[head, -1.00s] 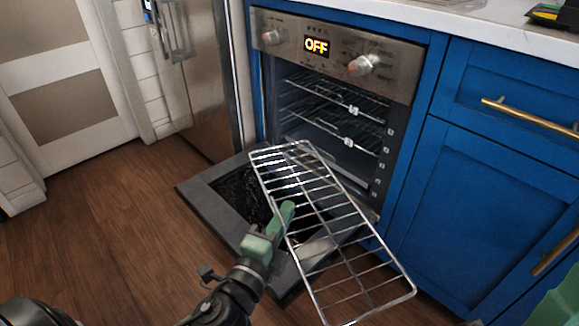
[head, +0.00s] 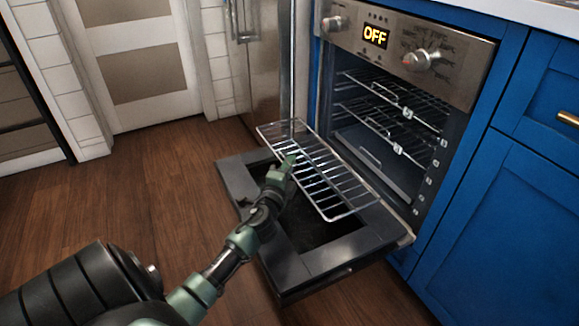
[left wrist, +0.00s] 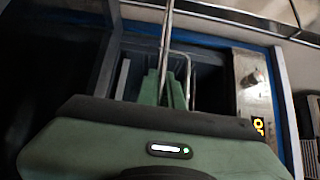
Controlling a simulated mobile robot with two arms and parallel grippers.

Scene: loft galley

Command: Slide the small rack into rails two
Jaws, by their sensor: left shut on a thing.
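The small rack (head: 335,184) is a silver wire grid. My left gripper (head: 287,163) is shut on its near left edge and holds it over the open oven door, in front of the cavity. In the left wrist view, the green fingers (left wrist: 165,88) grip a thin wire of the rack (left wrist: 168,35). The oven (head: 385,150) is open, with small number marks (head: 436,163) down the right side of its opening. I cannot read the numbers clearly. My right gripper is out of view.
The oven door (head: 315,262) is folded down and juts into the room. Blue cabinets (head: 500,215) stand to the oven's right and a steel fridge (head: 255,70) to its left. The wooden floor (head: 150,200) at left is clear.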

